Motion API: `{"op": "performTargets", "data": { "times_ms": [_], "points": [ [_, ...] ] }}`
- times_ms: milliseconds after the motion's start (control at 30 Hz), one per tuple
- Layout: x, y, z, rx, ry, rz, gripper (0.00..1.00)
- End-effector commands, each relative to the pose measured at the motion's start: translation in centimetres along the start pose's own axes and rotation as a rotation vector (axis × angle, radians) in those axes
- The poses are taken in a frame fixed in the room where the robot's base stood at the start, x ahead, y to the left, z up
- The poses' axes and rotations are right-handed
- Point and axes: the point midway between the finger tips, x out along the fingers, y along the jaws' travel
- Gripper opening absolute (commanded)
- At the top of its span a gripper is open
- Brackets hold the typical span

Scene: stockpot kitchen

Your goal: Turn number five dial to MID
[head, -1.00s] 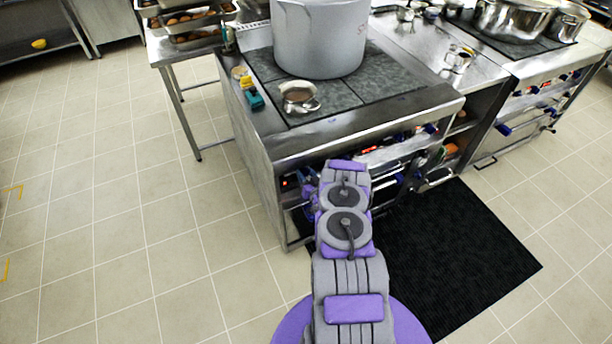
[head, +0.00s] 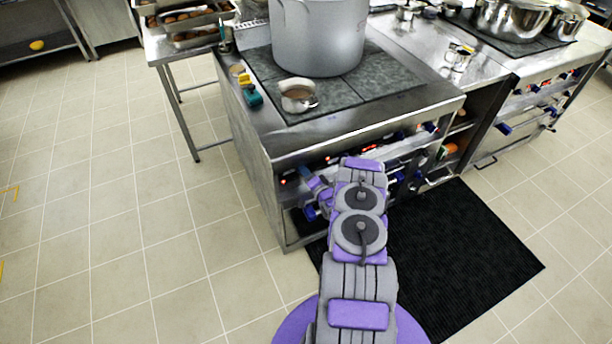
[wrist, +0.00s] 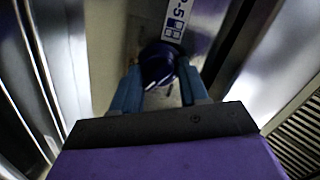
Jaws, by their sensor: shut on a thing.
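The number five dial (wrist: 157,64) is a dark blue knob in the wrist view, on a pale panel. A white label strip (wrist: 178,18) beside it carries a "5" and small dark squares; the text is only partly readable and the dial's setting cannot be read. My gripper (wrist: 160,85) is shut on the dial, one blue finger on each side of it. In the head view my arm reaches to the front of the near stove (head: 350,130), and the gripper's tips are hidden or too small to make out.
A second range (head: 560,85) stands to the right. A black mat (head: 460,250) lies in front. The tiled floor at left is clear.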

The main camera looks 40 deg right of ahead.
Motion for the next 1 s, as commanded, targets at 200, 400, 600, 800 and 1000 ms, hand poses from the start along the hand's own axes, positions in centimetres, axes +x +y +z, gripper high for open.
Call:
{"op": "performTargets", "data": {
  "times_ms": [200,400,600,800,1000],
  "points": [
    [-0.16,0.70,0.04,0.207,-0.012,-0.012,0.13],
    [-0.18,0.82,-0.04,0.389,-0.023,-0.032,0.13],
    [-0.17,0.88,-0.05,0.544,-0.032,-0.049,0.13],
    [-0.18,0.93,-0.07,0.655,-0.039,-0.060,0.13],
    [-0.19,0.96,-0.06,0.719,-0.043,-0.066,0.13]
  ]
}}
